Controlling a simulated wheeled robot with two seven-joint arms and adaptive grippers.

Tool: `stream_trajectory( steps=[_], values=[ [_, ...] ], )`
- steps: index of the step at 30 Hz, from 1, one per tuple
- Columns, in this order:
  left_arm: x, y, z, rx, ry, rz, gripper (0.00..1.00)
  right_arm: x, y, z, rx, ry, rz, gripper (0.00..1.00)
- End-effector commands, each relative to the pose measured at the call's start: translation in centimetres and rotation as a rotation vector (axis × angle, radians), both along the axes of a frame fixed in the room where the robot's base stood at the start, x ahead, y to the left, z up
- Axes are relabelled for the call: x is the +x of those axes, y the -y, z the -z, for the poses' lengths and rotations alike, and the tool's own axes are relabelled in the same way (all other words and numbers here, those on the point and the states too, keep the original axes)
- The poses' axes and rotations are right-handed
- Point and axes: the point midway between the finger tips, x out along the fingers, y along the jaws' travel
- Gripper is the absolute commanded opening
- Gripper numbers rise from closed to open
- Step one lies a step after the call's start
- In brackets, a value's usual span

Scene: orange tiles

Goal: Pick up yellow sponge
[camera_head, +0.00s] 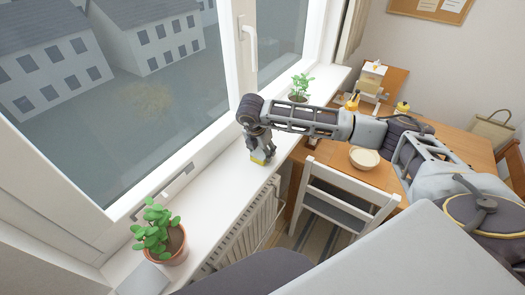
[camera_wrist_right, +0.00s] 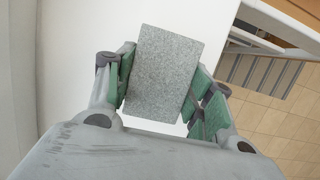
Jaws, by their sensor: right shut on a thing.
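The yellow sponge (camera_head: 258,159) is at the white window sill, under my right gripper (camera_head: 263,149). In the right wrist view the sponge (camera_wrist_right: 163,72) shows a grey, speckled, rectangular face between the two green-padded fingers. The right gripper (camera_wrist_right: 166,84) is shut on it, with a finger on either side. I cannot tell whether the sponge touches the sill or is slightly above it. My left gripper is not in view.
A potted plant (camera_head: 162,238) stands on the near sill (camera_head: 222,183), another plant (camera_head: 301,86) farther along. A wooden table (camera_head: 458,147) with a bowl (camera_head: 364,158) is at the right. A white chair (camera_head: 345,186) stands before it. The sill between the near plant and gripper is clear.

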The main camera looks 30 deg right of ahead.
Motion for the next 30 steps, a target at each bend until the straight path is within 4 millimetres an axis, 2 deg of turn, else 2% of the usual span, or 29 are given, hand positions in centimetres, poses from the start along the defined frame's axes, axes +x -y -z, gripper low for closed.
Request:
stream_trajectory(
  steps=[6, 11, 21, 30],
  values=[
    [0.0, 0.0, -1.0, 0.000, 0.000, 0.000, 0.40, 0.0, 0.0, -0.6, 0.000, 0.000, 0.000, 0.40],
    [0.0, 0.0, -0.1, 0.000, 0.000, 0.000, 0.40, 0.1, 0.0, -2.7, 0.001, 0.004, 0.001, 0.40],
    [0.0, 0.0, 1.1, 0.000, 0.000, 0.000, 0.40, 0.1, 0.0, -8.1, 0.001, 0.003, -0.001, 0.40],
    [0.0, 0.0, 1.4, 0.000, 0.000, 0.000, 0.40, 0.0, 0.0, -10.3, 0.000, 0.001, 0.000, 0.40]
  ],
)
